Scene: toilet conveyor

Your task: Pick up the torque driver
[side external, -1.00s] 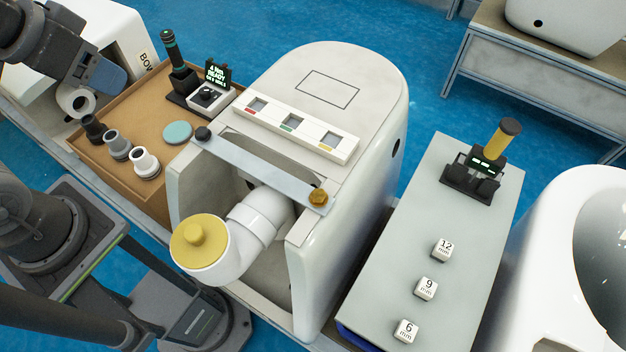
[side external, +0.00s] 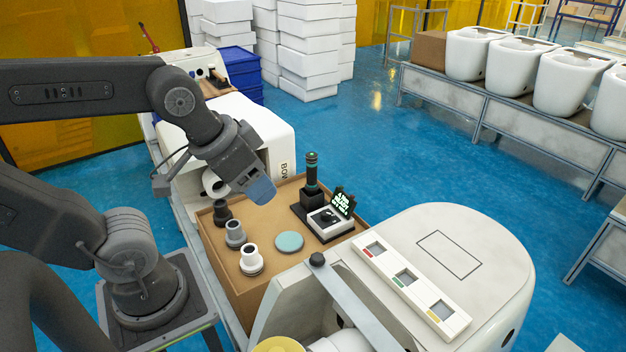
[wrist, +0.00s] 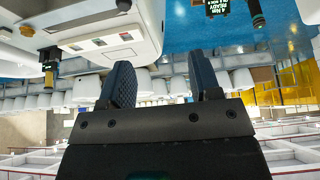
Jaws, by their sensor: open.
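The torque driver (side external: 312,178) looks to be the black upright tool with green bands, standing in a black holder on the brown tray beside a small lit display. It also shows, cut off, at the top right of the wrist view (wrist: 257,16). My gripper (side external: 262,190) has blue fingers and hangs above the back left of the tray, to the left of the driver and apart from it. In the wrist view the two fingers of my gripper (wrist: 163,78) are spread with nothing between them.
The brown tray (side external: 225,270) also holds a teal disc (side external: 289,242), several grey and white collars (side external: 250,260) and a control box with a lit display (side external: 343,203). A white toilet body (side external: 490,260) stands at the right front. A white bowl unit (side external: 250,125) stands behind the tray.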

